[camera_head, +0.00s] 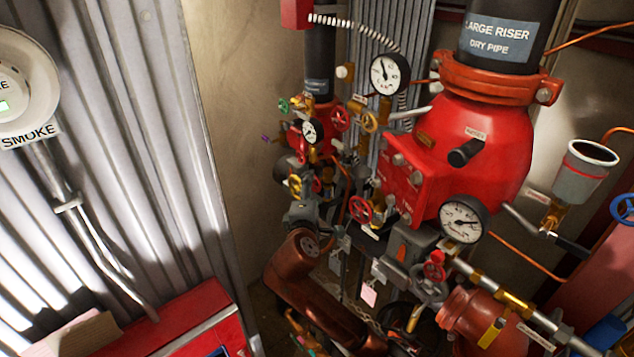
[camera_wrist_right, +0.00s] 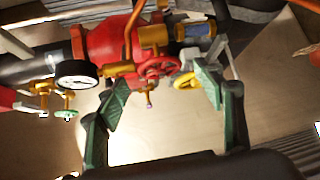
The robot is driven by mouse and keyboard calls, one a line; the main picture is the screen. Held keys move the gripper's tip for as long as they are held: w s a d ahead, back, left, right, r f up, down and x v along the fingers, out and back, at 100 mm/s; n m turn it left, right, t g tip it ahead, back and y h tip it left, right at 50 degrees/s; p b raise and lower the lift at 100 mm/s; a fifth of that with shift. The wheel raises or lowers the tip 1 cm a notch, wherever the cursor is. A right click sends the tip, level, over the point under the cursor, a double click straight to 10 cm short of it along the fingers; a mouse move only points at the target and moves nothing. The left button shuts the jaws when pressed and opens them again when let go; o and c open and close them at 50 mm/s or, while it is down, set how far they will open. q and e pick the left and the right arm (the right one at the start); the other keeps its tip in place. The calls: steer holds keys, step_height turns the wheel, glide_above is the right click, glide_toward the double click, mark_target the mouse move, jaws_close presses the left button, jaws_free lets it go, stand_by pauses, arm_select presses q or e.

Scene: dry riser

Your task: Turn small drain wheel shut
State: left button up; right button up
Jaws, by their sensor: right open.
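The small riser (camera_head: 318,70) is a dark pipe in the middle of the head view with several small wheels. My right gripper (camera_head: 300,188) is at its lower part, small and partly hidden there. In the right wrist view my right gripper (camera_wrist_right: 162,88) is open, with its two green fingers apart. A small red wheel (camera_wrist_right: 158,66) shows in the gap between them, beyond the tips. No readable label shows which is the drain wheel. I cannot tell whether a finger touches either wheel. My left gripper is out of view.
The large red riser valve (camera_head: 470,150) with gauges stands close on the right. A gauge (camera_wrist_right: 78,75) and a green wheel (camera_wrist_right: 68,113) lie left of the fingers in the wrist view. A red box (camera_head: 190,320) stands lower left. Pipes crowd the space below.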

mark_target(314, 187)
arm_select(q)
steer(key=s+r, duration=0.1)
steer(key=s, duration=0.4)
arm_select(e)
steer(key=p+x, duration=0.1)
steer(key=x, duration=0.2)
steer(key=shift+w+d, duration=0.2)
steer(key=shift+d, duration=0.05)
steer(key=c, duration=0.3)
steer(key=shift+c, duration=0.7)
steer(key=shift+f, duration=0.1)
steer(key=c, duration=0.7)
steer(key=shift+f+b, duration=0.15)
steer(key=shift+b, duration=0.45)
steer(key=m+t+b, duration=0.2)
steer(key=b, duration=0.5)
steer(key=f+m+t+h+b, duration=0.1)
steer(key=m+t+b, duration=0.1)
steer(key=b, duration=0.6)
steer(key=shift+w+a+m, duration=0.1)
steer(key=shift+m, duration=0.4)
arm_select(q)
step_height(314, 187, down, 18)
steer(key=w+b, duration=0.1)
steer(key=b, duration=0.1)
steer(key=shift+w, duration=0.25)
arm_select(e)
steer(key=shift+r+m+t+h, duration=0.1)
steer(key=shift+m+t+h, duration=0.2)
steer(key=shift+h, duration=0.1)
